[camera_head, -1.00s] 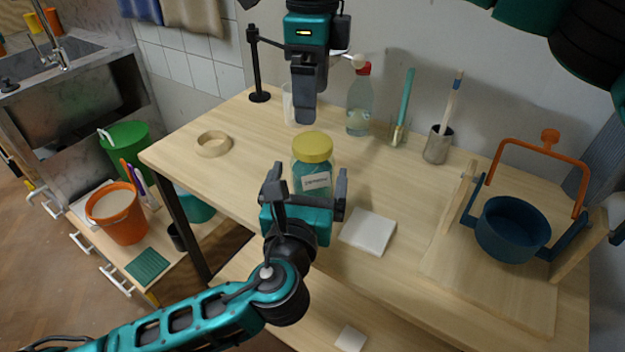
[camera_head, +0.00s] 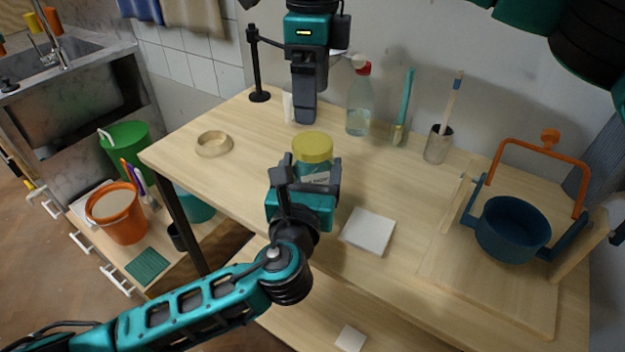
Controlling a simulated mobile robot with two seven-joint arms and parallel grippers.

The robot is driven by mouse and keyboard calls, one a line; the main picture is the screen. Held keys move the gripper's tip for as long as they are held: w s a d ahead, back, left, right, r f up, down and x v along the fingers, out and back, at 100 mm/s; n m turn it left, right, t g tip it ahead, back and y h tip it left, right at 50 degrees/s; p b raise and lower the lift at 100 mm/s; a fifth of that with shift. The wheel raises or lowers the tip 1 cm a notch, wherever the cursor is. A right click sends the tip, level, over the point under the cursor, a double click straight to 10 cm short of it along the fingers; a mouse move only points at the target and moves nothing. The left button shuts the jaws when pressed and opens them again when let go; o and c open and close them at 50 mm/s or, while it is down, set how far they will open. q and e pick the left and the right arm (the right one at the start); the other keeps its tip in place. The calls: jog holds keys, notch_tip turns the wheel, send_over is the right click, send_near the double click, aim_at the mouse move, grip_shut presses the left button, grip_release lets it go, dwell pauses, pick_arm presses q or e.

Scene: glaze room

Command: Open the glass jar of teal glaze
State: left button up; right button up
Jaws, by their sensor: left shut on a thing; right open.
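The glass jar of teal glaze (camera_head: 317,173) stands upright on the wooden table, with its yellow lid (camera_head: 313,147) on top and a white label on its front. My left gripper (camera_head: 306,180) is shut on the jar's body from the near side, its fingers to the left and right of the glass, and hides the lower part of the jar. My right gripper (camera_head: 306,115) points down above and behind the jar, apart from the lid. It is seen edge-on, open, with nothing visible in it.
A wooden ring (camera_head: 213,144) lies left of the jar and a white tile (camera_head: 369,231) to its right. A spray bottle (camera_head: 359,105) and a metal cup (camera_head: 438,146) with a brush stand behind.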

aim_at(312, 142)
pick_arm(q)
jog(key=c, duration=1.1)
pick_arm(e)
jog(key=shift+m, duration=0.3)
jog(key=m, duration=0.9)
jog(key=shift+m, duration=0.3)
jog(key=m, duration=0.3)
jog(key=shift+m, duration=0.4)
jog(key=m, duration=0.8)
jog(key=shift+m, duration=0.4)
jog(key=m, duration=0.8)
jog(key=shift+m, duration=0.3)
pick_arm(q)
jog(key=shift+f, duration=0.1)
pick_arm(e)
jog(key=shift+f, duration=4)
jog(key=shift+c, duration=0.2)
